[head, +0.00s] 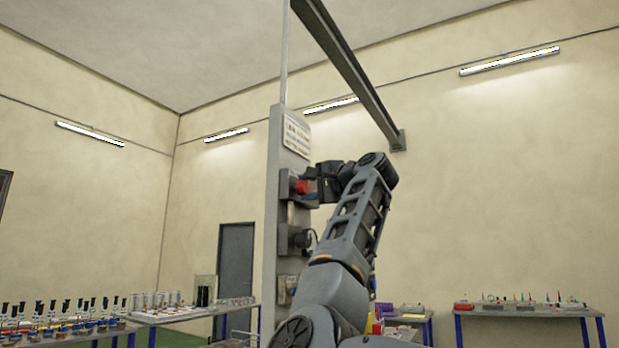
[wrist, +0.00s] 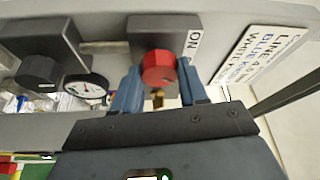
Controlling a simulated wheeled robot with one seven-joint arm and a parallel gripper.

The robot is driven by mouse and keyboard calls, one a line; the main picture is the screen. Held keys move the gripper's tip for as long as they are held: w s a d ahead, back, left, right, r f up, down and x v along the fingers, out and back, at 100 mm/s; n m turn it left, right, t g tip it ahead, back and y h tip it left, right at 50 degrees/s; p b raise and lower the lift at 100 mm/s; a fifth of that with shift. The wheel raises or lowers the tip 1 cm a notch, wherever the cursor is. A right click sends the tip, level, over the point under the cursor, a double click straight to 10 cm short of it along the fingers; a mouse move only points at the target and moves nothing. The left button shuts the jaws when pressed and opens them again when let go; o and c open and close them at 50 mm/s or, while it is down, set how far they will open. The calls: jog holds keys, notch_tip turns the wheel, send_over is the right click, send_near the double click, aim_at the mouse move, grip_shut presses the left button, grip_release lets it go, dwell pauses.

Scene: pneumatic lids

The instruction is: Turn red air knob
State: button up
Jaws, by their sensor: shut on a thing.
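The red air knob (wrist: 158,69) sits on a dark grey block with an "ON" label beside it in the wrist view. In the head view the red knob (head: 301,187) shows on the side of a tall grey panel. My gripper (wrist: 159,75) has its two blue fingers on either side of the knob and is shut on it. In the head view my gripper (head: 313,184) reaches the panel from the right and partly hides the knob's block.
A black knob (wrist: 38,70) and a round gauge (wrist: 88,88) lie left of the red knob in the wrist view. A lettered sign (wrist: 258,55) is at the right. Tables with small parts (head: 530,309) stand lower in the room; the space right of the panel is open.

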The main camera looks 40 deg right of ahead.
jog(key=shift+r+m+g+p, duration=0.1)
jog(key=shift+m+g+p, duration=0.4)
jog(key=shift+m+p, duration=0.6)
jog(key=shift+d+m, duration=0.1)
jog(key=shift+m, duration=0.2)
jog(key=o, duration=1.1)
jog(key=shift+c, duration=0.2)
jog(key=s+b, duration=0.2)
jog(key=s, duration=0.6)
jog(key=shift+a+b, duration=0.2)
jog(key=shift+b, duration=0.2)
